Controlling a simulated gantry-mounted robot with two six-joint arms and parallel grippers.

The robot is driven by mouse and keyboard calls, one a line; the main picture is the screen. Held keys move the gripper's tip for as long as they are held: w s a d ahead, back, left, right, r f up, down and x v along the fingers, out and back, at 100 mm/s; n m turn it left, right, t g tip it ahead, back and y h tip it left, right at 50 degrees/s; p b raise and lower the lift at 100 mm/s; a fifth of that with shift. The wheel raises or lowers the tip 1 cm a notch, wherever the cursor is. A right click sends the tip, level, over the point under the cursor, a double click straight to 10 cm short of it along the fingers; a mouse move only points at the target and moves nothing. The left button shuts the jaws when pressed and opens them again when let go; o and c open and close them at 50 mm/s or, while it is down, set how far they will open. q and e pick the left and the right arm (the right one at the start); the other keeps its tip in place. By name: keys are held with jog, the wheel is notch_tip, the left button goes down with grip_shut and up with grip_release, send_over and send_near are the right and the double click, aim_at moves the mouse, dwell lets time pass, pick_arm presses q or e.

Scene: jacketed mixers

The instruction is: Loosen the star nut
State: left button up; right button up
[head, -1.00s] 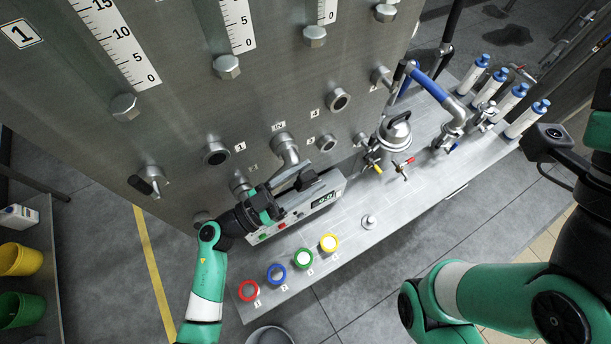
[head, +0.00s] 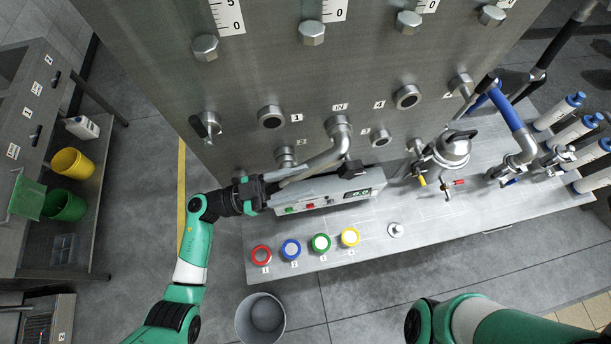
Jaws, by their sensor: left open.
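No nut with a clear star shape can be made out. A dark knob-like part (head: 351,167) sits on top of the grey pump unit (head: 335,190), by the bent steel pipe (head: 330,155); its shape is too small to tell. My left gripper (head: 290,180) is at the left end of the pump unit, below a pipe fitting (head: 286,156) on the steel wall. Its jaws are open and point right; I see nothing held in them. Whether they touch the unit cannot be told. My right gripper is out of view; only part of my right arm shows.
A grey bucket (head: 260,316) is on the floor below. A side table (head: 45,130) stands at left.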

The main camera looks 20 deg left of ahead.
aim_at(339, 171)
pick_arm(q)
jog(key=w+d+p, duration=0.1)
jog(key=w+d, duration=0.1)
jog(key=d, duration=0.1)
jog(key=w+d+r+g+y+p, duration=0.1)
jog(key=w+d, duration=0.1)
jog(key=d, duration=0.1)
jog(key=w+d+r+y+p, duration=0.1)
jog(key=w+d+p, duration=0.1)
jog(key=d, duration=0.2)
jog(key=shift+g, duration=0.3)
grip_shut()
